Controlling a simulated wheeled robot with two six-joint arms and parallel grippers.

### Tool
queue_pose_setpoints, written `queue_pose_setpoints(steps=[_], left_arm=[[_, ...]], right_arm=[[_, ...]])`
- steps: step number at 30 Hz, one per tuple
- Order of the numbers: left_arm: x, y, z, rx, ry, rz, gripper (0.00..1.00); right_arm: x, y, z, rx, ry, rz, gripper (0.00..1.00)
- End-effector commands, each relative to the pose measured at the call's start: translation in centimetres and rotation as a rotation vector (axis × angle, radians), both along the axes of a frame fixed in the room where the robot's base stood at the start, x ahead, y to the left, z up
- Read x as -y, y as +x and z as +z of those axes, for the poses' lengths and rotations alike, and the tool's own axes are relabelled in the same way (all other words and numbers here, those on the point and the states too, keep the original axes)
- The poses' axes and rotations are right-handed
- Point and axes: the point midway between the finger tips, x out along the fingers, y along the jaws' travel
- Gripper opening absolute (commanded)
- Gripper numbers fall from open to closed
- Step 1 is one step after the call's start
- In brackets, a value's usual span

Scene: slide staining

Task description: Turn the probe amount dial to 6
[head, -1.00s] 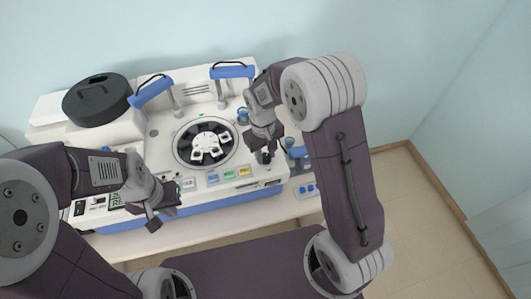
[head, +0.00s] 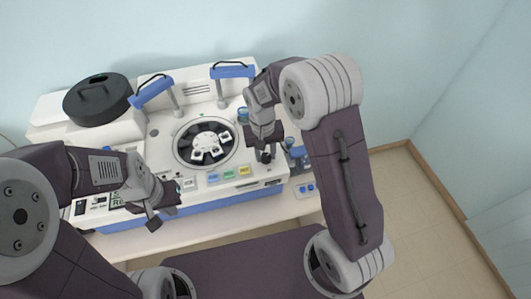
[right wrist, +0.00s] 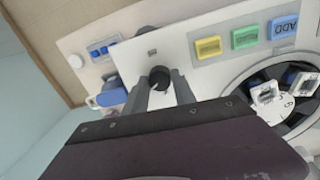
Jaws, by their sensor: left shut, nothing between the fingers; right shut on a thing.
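My right gripper (right wrist: 161,90) is shut on a small black dial knob (right wrist: 160,77), with one finger on each side of it in the right wrist view. In the head view this gripper (head: 264,152) points down at the knob near the front right corner of the white staining machine (head: 155,150). The dial's marks and its setting cannot be read. My left gripper (head: 153,223) is shut and empty over the machine's front left edge.
Blue, green and yellow labelled blocks (head: 229,173) sit left of the dial. A round dark carousel (head: 187,156) with white slide holders lies behind them. Blue-handled arms (head: 232,71) stand at the back. A small panel with blue buttons (head: 306,190) lies at the right.

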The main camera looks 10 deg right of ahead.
Motion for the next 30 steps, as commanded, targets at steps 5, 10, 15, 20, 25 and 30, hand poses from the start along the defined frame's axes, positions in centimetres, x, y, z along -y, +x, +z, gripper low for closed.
queue_pose_setpoints(steps=[5,10,15,20,25,30], left_arm=[[0.0,0.0,0.0,0.0,0.0,0.0,0.0],[0.0,0.0,0.0,0.0,0.0,0.0,0.0],[0.0,0.0,0.0,0.0,0.0,0.0,0.0],[0.0,0.0,-0.4,0.0,0.0,0.0,0.0],[0.0,0.0,-1.5,0.0,0.0,0.0,0.0],[0.0,0.0,-1.9,0.0,0.0,0.0,0.0]], right_arm=[[0.0,0.0,0.0,0.001,0.0,-0.002,0.0],[0.0,0.0,0.0,0.0,0.0,-0.001,0.53],[0.0,0.0,0.0,0.0,0.0,0.0,0.53],[-0.1,0.2,1.0,0.006,0.002,0.0,0.53],[-0.3,0.2,4.7,0.008,0.002,-0.001,0.53],[-0.5,0.2,7.9,0.005,0.002,-0.001,0.53]])
